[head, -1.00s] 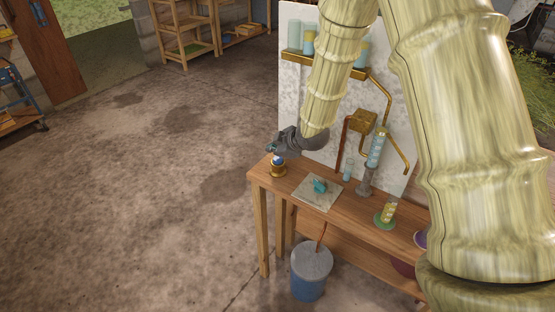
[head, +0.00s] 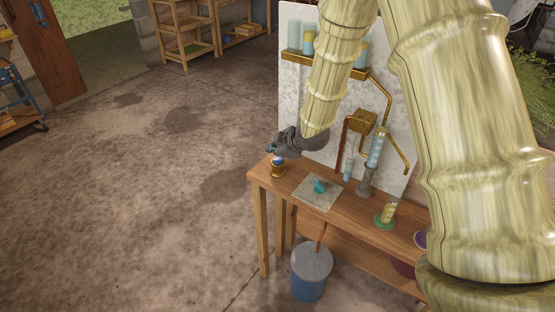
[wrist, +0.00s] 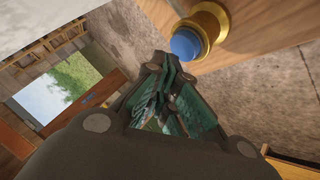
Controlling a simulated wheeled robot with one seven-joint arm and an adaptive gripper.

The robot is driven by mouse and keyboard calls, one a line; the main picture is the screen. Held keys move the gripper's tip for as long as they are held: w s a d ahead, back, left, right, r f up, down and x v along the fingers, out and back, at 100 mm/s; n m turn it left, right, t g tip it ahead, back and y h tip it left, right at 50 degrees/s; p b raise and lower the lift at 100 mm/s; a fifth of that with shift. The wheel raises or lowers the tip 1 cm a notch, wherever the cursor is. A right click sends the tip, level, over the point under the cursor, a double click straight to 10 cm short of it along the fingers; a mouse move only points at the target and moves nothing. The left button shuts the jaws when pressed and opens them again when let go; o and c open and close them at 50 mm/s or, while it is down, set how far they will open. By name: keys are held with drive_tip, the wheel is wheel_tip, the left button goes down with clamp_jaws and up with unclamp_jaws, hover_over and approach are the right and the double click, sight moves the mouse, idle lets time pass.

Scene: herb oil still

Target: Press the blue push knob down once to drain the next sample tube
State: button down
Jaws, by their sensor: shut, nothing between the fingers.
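The blue push knob (wrist: 186,43) sits in a round brass collar (wrist: 212,22) near the bench edge, at the top of the wrist view. In the head view the knob (head: 277,160) shows on its brass base (head: 278,171) at the bench's left end. My gripper (head: 269,149) is above and slightly left of the knob there. In the wrist view my gripper (wrist: 165,60) is shut and empty, with its fingertips close to the knob. I cannot tell whether they touch it. Several sample tubes stand on the bench, one with yellow liquid on a green base (head: 388,212).
The wooden bench (head: 345,208) carries a pale mat (head: 309,199) with a teal object (head: 319,186). A backboard holds brass pipes and a shelf (head: 323,67) of jars. The floor to the left is open.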

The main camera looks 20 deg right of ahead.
sight(275, 160)
drive_tip(key=shift+f, duration=0.2)
drive_tip(key=shift+f, duration=0.2)
drive_tip(key=shift+f+b, duration=0.35)
drive_tip(key=shift+f, duration=0.1)
idle(0.8)
drive_tip(key=shift+r, duration=0.1)
drive_tip(key=shift+r+p, duration=0.65)
drive_tip(key=shift+r, duration=0.15)
drive_tip(key=shift+r+p, duration=1.85)
drive_tip(key=shift+r, duration=0.7)
drive_tip(key=shift+a+f, duration=0.1)
